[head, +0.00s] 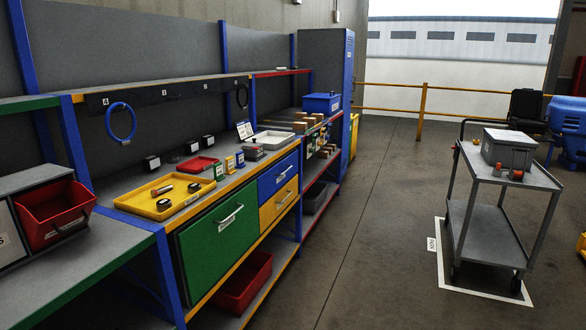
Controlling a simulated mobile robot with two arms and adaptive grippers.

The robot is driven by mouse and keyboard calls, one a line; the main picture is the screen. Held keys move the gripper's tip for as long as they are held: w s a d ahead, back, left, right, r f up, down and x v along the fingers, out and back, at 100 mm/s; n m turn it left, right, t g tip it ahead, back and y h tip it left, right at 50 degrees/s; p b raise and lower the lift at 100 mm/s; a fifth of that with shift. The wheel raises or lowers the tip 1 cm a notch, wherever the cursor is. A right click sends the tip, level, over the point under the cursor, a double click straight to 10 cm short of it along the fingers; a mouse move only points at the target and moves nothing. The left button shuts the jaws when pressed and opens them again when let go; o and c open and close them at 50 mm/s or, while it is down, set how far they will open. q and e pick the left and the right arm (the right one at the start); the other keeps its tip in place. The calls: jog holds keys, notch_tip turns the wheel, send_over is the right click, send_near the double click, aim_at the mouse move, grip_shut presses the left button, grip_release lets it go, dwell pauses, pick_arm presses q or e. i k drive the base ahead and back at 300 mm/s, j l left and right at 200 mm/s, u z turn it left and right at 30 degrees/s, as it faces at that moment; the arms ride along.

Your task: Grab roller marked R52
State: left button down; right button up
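No mark R52 can be read in the head view, so I cannot tell which thing is that roller. A yellow tray (149,208) on the workbench holds a copper-coloured cylinder (161,190) lying on its side and small dark round pieces (194,187). Several black blocks or cylinders with pale labels, such as one black piece (151,163), stand behind the trays. Small red and orange pieces (515,174) sit on the grey cart at the right, too small to identify. Neither of my grippers is in view.
The workbench (110,188) runs along the left, with a green drawer (220,232) and a red bin (58,212). A grey cart (480,262) carrying a grey box (508,151) stands inside a white floor outline. The floor (375,220) between is clear. A yellow railing (422,112) stands behind.

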aim_at(193, 188)
jog(key=k+u, duration=0.15)
jog(key=u, duration=1.1)
jog(key=i+l, duration=0.15)
jog(key=i, duration=0.3)
jog(key=i+l+u, duration=0.1)
jog(key=i, duration=0.3)
